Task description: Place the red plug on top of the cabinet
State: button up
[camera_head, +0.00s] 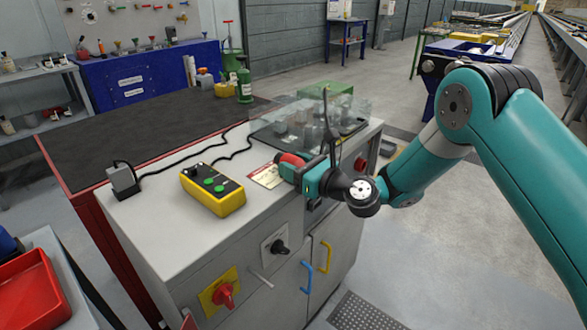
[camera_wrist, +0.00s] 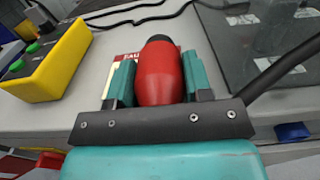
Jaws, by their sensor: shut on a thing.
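The red plug (camera_wrist: 161,75) has a dark tip and sits between the two fingers of my gripper (camera_wrist: 158,85) in the wrist view. My gripper is shut on it. In the head view the plug (camera_head: 291,160) shows as a small red shape at the end of my gripper (camera_head: 297,170), near the front edge of the cabinet top. The grey cabinet (camera_head: 160,220) has a pale top. I cannot tell whether the plug touches the top or is held just above it.
A yellow button box (camera_head: 213,190) with green buttons stands left of the plug, and a grey block (camera_head: 122,181) with a cable farther left. A red-and-white card (camera_head: 267,176) lies beside the plug. A clear cover (camera_head: 305,122) over grey parts stands behind. Bare top lies between card and front edge.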

jog(key=shift+f, duration=0.25)
jog(key=o, duration=1.2)
jog(key=shift+r, duration=0.2)
jog(key=b+v, duration=0.8)
jog(key=v, duration=0.4)
jog(key=shift+f+b, duration=0.1)
jog(key=shift+b, duration=0.2)
